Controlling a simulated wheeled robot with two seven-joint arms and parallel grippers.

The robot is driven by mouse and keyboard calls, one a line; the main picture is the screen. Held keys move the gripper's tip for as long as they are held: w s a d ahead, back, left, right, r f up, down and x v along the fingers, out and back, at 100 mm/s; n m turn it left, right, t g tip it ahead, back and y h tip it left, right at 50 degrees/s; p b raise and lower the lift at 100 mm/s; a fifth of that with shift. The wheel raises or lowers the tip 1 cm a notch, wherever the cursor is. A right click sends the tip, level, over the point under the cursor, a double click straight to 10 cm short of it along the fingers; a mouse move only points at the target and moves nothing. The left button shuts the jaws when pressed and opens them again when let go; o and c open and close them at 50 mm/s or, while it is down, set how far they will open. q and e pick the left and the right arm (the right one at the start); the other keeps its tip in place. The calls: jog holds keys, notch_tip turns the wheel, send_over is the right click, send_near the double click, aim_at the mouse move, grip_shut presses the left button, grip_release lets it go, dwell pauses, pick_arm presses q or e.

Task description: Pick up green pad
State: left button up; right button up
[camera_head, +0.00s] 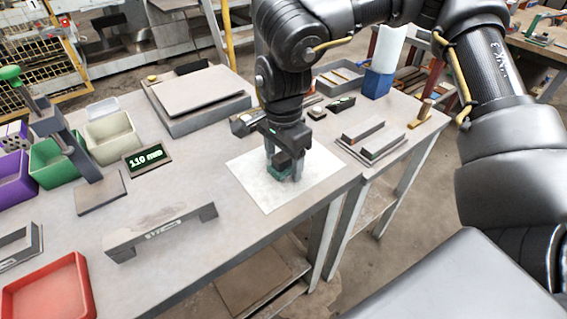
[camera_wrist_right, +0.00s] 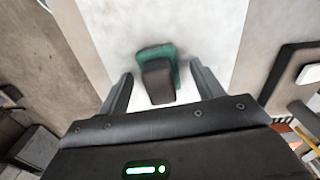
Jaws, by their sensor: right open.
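The green pad (camera_head: 279,173) lies on a white sheet (camera_head: 321,170) near the table's front edge, with a dark block on top of it. In the right wrist view the green pad (camera_wrist_right: 164,55) shows around the dark block (camera_wrist_right: 158,82). My right gripper (camera_head: 283,168) points down over it. Its two fingers (camera_wrist_right: 160,92) stand apart, one on each side of the dark block, with gaps showing, so it looks open and empty. The head view does not show clearly how high the fingertips are. My left gripper is not in view.
A grey bridge-shaped bar (camera_head: 160,232) and a red tray (camera_head: 50,294) are to the left. A display (camera_head: 147,159), a green bin (camera_head: 56,163) and a grey plate (camera_head: 196,92) stand farther back. Flat blocks (camera_head: 373,139) lie to the right. The table edge is close to the sheet.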

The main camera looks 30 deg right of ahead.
jog(key=c, duration=1.1)
jog(key=shift+o, duration=0.2)
